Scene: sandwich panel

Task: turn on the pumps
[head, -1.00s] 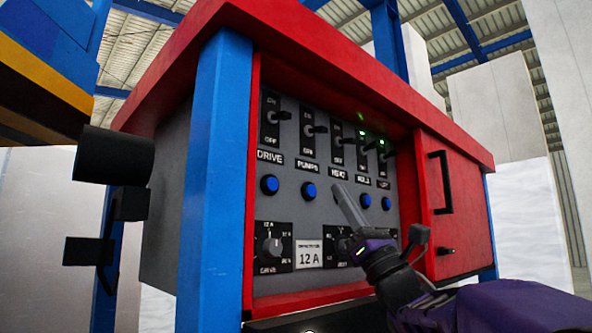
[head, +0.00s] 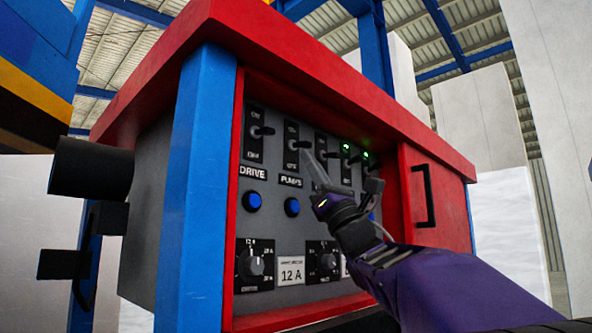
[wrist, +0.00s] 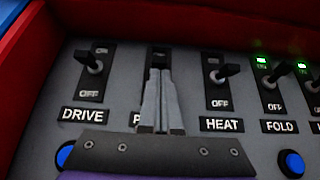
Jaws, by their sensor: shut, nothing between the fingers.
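The PUMPS switch (head: 297,144) is a black lever on a black plate, second from the left on the grey panel. Its green light does not show. My gripper (head: 312,163) is shut and empty, its fingertips close to the PUMPS switch, just below and right of its lever in the head view. In the wrist view my gripper (wrist: 158,72) covers most of the PUMPS plate (wrist: 157,50) and its label. The lever is mostly hidden there, and I cannot tell whether the fingers touch it.
The DRIVE switch (wrist: 88,65) is to the left and the HEAT switch (wrist: 220,75) to the right, both unlit. The FOLD switch (wrist: 272,75) has a green light. Blue buttons (head: 253,201) and dials sit below. The red roof overhangs the panel; a red door (head: 437,195) is at right.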

